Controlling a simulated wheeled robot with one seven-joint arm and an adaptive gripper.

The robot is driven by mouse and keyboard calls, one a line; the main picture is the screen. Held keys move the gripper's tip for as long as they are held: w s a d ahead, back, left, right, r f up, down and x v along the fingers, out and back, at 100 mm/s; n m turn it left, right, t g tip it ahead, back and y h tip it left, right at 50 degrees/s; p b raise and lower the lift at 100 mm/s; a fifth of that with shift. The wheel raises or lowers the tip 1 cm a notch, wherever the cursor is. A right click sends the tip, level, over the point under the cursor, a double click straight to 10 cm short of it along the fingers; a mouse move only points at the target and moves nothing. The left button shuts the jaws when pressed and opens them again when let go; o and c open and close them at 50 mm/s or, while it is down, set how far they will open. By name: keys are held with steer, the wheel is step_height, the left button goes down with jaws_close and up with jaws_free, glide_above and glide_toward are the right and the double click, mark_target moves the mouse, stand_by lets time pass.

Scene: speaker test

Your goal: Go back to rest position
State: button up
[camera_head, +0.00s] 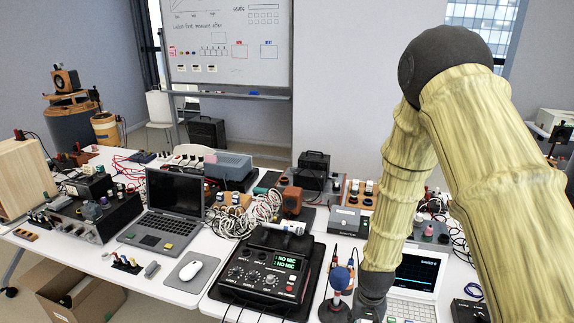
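My arm, in a yellow bamboo-like covering with dark joints, fills the right of the head view. It rises to an elbow at the top and comes down to the table near a small laptop. My gripper is at the lower end of the arm, around the bottom edge of the picture; its fingers are not clearly visible. A blue-topped microphone-like object (340,279) stands just left of the arm's lower end. I cannot tell whether the gripper touches it.
A black mixer (268,274) sits on the white table left of the arm. A laptop (170,205), a white mouse (191,270), cables (248,215) and electronic boxes crowd the table. A small laptop screen (417,270) is close to the arm. A whiteboard (228,45) stands behind.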

steer(key=s+d+f+n+b, duration=0.1)
steer(key=s+f+b, duration=0.3)
steer(key=s+f, duration=0.7)
steer(key=s+f+n+b, duration=0.1)
steer(key=s+f+b, duration=0.2)
steer(key=s+f, duration=0.8)
steer(key=s, duration=0.7)
steer(key=shift+d+f+b, duration=0.25)
steer(key=shift+d+b, duration=0.1)
steer(key=shift+b, duration=0.05)
